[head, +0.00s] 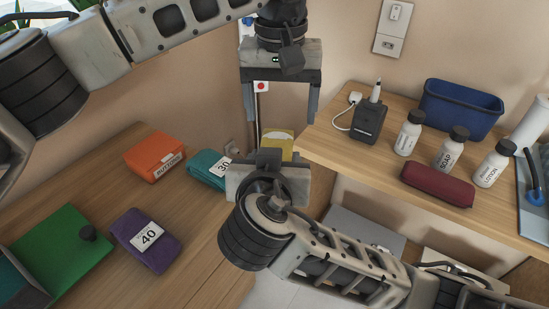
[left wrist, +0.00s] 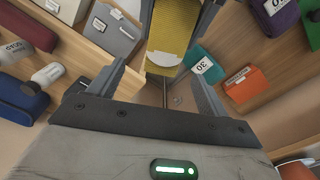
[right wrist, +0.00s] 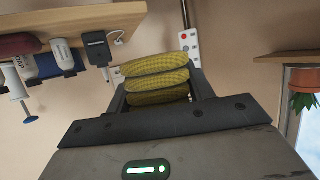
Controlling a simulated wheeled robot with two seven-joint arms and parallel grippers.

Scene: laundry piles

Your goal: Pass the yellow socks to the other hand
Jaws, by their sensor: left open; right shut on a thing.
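The yellow socks (head: 278,141) are a folded bundle in my right gripper (head: 268,160), which is shut on them. The right wrist view shows the folded yellow layers (right wrist: 158,77) between its fingers. My left gripper (head: 281,118) hangs above, fingers pointing down, open and empty. In the head view its fingertips end just above the socks, one to each side. In the left wrist view the socks (left wrist: 174,38) show beyond the open fingers, flanked by the right gripper's dark fingers. The socks' lower part is hidden behind my right gripper in the head view.
A wooden table at left holds an orange bundle (head: 154,157), a teal bundle (head: 206,168), a purple bundle (head: 146,240) and a green box (head: 62,250). The shelf at right holds white bottles, a maroon case (head: 437,184), a blue bin (head: 460,108) and a dark charger (head: 369,123).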

